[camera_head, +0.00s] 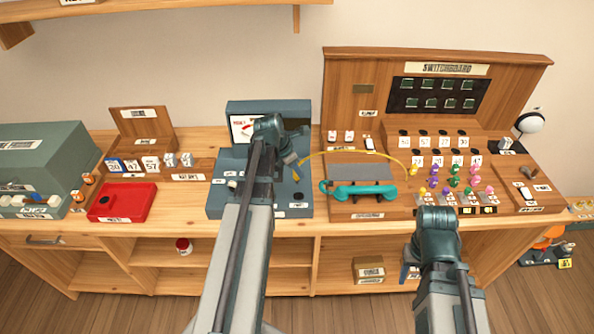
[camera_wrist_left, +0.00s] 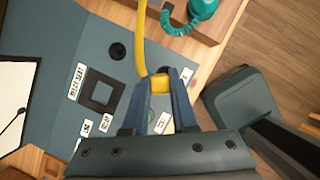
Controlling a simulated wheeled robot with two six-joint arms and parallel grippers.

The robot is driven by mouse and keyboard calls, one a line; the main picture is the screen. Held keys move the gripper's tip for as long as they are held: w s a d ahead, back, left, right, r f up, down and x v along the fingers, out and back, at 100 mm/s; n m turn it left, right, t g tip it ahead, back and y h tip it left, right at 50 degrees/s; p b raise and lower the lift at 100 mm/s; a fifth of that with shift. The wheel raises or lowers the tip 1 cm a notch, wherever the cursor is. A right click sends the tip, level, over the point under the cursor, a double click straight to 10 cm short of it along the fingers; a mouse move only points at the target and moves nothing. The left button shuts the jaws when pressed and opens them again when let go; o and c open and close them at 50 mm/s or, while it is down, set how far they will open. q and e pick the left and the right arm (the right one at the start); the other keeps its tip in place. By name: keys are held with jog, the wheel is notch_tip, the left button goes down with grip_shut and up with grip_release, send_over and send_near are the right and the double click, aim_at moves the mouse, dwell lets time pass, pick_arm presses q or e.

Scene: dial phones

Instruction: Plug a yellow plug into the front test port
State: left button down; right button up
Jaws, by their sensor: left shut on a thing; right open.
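My left gripper (camera_head: 291,168) is shut on a yellow plug (camera_wrist_left: 160,83), held above the blue-grey test set (camera_head: 228,194). A yellow cord (camera_head: 352,153) runs from the plug in an arc to the switchboard (camera_head: 430,120). The left wrist view shows the test set's face with a round black port (camera_wrist_left: 118,50) and a dark square socket (camera_wrist_left: 102,92); the plug is apart from both, to their right. I cannot read which label marks the front port. My right gripper (camera_head: 438,213) is over the switchboard's front edge; its fingers are mostly hidden.
A teal handset (camera_head: 358,190) lies right of the test set, its coiled cord (camera_wrist_left: 180,25) near the yellow cord. Several coloured plugs (camera_head: 462,180) stand on the switchboard desk. A red tray (camera_head: 122,202) is at left. The bench edge (camera_head: 330,228) is in front.

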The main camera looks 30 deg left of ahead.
aim_at(296, 180)
pick_arm(q)
jog(key=shift+s+d, duration=0.1)
jog(key=shift+d, duration=0.3)
pick_arm(e)
jog(key=shift+s+d, duration=0.2)
jog(key=shift+d, duration=0.1)
pick_arm(q)
jog(key=shift+f, duration=0.15)
pick_arm(e)
jog(key=shift+f, duration=0.15)
pick_arm(q)
notch_tip(296, 180, down, 6)
jog(key=b, duration=0.6)
pick_arm(e)
notch_tip(296, 180, down, 6)
jog(key=shift+r, duration=0.15)
pick_arm(q)
jog(key=shift+f+b, duration=1.2)
jog(key=shift+b, duration=0.1)
pick_arm(e)
jog(key=shift+f, duration=1.35)
pick_arm(q)
jog(key=shift+r, duration=0.1)
jog(key=shift+c, duration=1.9)
grip_release()
jog(key=shift+r, duration=0.1)
pick_arm(e)
jog(key=shift+r, duration=0.2)
